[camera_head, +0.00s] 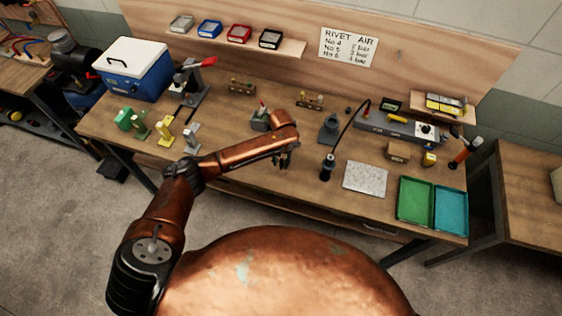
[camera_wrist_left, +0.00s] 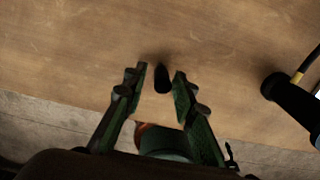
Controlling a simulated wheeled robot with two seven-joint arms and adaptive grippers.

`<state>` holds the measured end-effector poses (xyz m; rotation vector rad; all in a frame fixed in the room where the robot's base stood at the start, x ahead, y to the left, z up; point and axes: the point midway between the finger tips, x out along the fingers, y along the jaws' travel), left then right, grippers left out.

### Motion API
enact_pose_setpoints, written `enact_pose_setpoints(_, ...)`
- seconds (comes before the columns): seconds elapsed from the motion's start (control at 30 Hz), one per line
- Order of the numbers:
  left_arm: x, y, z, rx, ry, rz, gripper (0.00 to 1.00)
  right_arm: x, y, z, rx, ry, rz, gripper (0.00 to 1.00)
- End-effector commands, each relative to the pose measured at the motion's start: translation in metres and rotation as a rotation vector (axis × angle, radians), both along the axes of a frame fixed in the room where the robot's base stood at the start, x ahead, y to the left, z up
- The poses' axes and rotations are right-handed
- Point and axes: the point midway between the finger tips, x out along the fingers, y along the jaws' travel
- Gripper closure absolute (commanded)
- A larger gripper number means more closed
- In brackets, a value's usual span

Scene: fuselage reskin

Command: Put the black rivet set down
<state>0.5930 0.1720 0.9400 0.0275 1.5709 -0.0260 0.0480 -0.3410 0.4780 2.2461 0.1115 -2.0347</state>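In the left wrist view a small black rivet set (camera_wrist_left: 162,79) stands out against the wooden bench top, between and just beyond my left fingertips. A narrow gap shows on either side of it, so the fingers do not appear to press on it. My left gripper (camera_wrist_left: 160,82) is open. In the head view the left gripper (camera_head: 283,160) is low over the middle of the bench; the rivet set cannot be made out there. Whether the set's lower end touches the wood is not clear. My right gripper is out of view.
A black tool with a cable (camera_head: 327,167) stands right of the left gripper, and shows in the wrist view (camera_wrist_left: 292,96). A grey plate (camera_head: 365,179), green tray (camera_head: 415,200) and teal tray (camera_head: 451,210) lie further right. Small coloured stands (camera_head: 165,133) are left. Bare wood surrounds the gripper.

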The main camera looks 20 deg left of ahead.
Motion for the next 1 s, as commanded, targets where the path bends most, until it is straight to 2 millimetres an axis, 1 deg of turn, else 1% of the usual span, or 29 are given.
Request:
enact_pose_setpoints(0.33,0.000,0.000,0.002,-0.001,-0.001,0.000,0.70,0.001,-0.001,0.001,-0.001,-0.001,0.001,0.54)
enact_pose_setpoints(0.47,0.002,0.000,0.013,-0.001,-0.004,0.000,0.70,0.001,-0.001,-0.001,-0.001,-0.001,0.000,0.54)
enact_pose_setpoints(0.57,0.001,0.000,0.029,-0.001,-0.004,-0.002,0.70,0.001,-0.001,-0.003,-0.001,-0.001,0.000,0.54)
enact_pose_setpoints(0.8,0.001,0.000,0.081,-0.001,-0.005,-0.001,0.70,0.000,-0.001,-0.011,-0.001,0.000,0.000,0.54)
enact_pose_setpoints(0.9,0.001,0.000,0.098,0.000,-0.004,-0.001,0.70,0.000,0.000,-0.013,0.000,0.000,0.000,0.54)
enact_pose_setpoints(1.0,0.001,0.000,0.111,-0.001,-0.002,0.000,0.70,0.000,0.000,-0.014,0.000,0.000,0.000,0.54)
